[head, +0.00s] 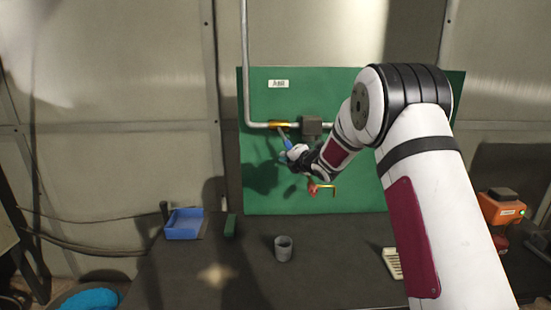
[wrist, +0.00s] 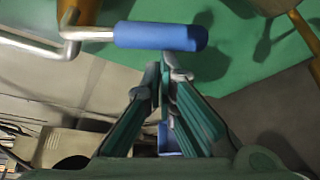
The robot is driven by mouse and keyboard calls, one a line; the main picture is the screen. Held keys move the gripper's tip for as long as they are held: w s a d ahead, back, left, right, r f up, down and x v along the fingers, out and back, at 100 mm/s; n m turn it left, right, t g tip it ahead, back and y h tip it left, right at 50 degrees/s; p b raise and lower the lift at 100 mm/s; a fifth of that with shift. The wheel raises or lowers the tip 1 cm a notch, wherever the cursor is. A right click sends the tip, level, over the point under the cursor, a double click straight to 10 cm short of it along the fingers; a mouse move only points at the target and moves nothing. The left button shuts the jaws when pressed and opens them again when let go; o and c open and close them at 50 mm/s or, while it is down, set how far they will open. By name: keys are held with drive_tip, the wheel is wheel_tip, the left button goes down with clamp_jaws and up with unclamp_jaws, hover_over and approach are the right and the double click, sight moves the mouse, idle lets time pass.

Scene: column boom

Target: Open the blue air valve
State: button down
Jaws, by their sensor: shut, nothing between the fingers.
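The blue air valve has a brass body (head: 279,125) on the grey pipe of the green panel. Its lever with a blue grip (head: 287,144) slants down and to the right from the body in the head view. In the wrist view the blue grip (wrist: 160,36) lies across the top, on a bent metal lever (wrist: 85,34). My gripper (head: 291,153) is at the lower end of the grip. In the wrist view my gripper (wrist: 165,70) is shut and empty, its fingertips just below the grip's right half. I cannot tell whether they touch it.
The green panel (head: 350,195) carries an AIR label (head: 278,84), a grey box (head: 312,126) on the pipe, and a lower red valve part (head: 313,188) with a yellow lever. A blue bin (head: 184,224) and a grey cup (head: 283,248) stand on the dark bench.

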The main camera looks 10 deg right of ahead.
drive_tip(key=d+r+n+g+h, duration=0.2)
drive_tip(key=d+r+n+h, duration=0.3)
drive_tip(key=n, duration=0.1)
drive_tip(key=shift+s+d+r+n+h+b, duration=0.15)
drive_tip(key=shift+s+d+n+h+b, duration=0.2)
drive_tip(key=shift+s+n, duration=0.1)
idle(0.4)
idle(0.5)
